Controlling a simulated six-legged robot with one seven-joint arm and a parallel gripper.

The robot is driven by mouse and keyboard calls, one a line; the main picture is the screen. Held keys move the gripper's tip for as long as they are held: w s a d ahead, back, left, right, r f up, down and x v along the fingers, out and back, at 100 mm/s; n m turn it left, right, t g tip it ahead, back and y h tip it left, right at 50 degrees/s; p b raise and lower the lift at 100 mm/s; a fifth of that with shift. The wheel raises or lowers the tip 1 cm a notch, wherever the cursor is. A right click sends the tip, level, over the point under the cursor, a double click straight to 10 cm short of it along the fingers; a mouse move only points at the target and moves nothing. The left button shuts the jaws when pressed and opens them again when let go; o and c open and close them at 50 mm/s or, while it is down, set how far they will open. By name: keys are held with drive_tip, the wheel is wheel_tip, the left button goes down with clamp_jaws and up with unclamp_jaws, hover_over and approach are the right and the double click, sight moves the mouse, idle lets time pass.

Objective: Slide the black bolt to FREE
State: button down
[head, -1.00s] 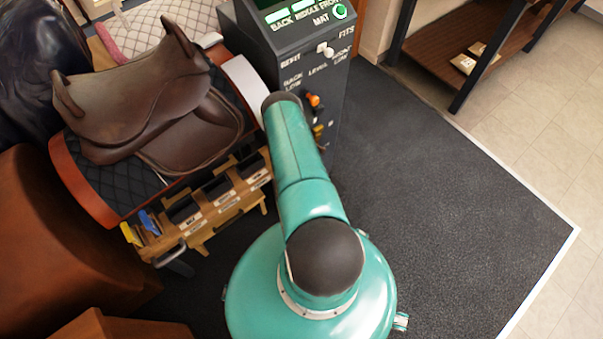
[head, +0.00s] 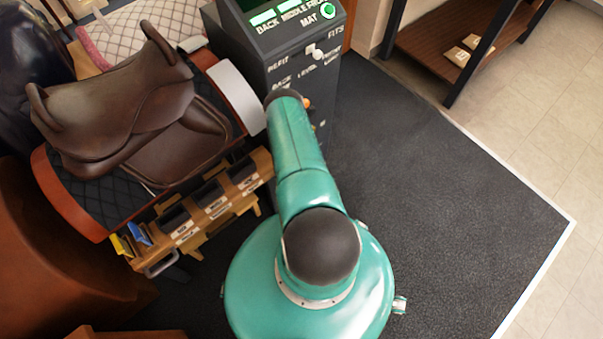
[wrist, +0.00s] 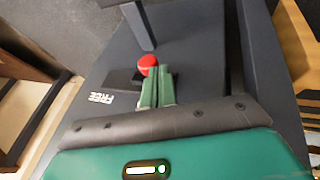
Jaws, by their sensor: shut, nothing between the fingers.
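In the wrist view, my gripper (wrist: 158,80) has its two green fingers together, with nothing between them. The fingertips are right beside a red round knob (wrist: 148,61) on the dark panel. A small dark piece (wrist: 122,78) lies just left of the knob and fingers, and it may be the black bolt or its track; I cannot tell. The white FREE label (wrist: 101,98) is left of the fingers. Contact between fingertips and knob cannot be made out. In the head view, my arm hides the gripper and the lower panel.
The dark console (head: 290,55) carries lit mat buttons and a white knob (head: 316,51). A brown saddle (head: 125,105) sits on a stand to its left, above a wooden rack of labelled trays (head: 210,205). The dark floor mat (head: 430,200) on the right is clear.

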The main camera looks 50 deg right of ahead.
drive_tip(key=shift+s+d, duration=0.2)
drive_tip(key=shift+d, duration=0.65)
drive_tip(key=shift+s+d, duration=0.15)
drive_tip(key=shift+d, duration=0.65)
drive_tip(key=shift+s+d, duration=0.2)
drive_tip(key=shift+d, duration=0.65)
drive_tip(key=shift+w+a+r, duration=0.1)
